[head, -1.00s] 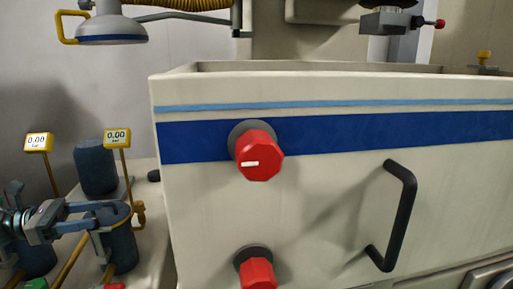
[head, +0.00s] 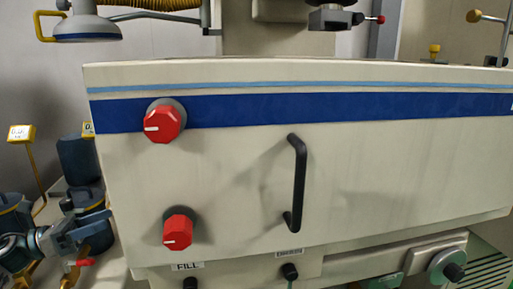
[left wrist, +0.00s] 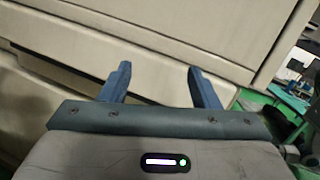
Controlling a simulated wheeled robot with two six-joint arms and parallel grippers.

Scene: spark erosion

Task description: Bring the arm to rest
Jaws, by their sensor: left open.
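My right gripper is in neither view.
The tank front carries an upper red knob (head: 164,122), a lower red knob (head: 178,232) and a black handle (head: 297,183).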

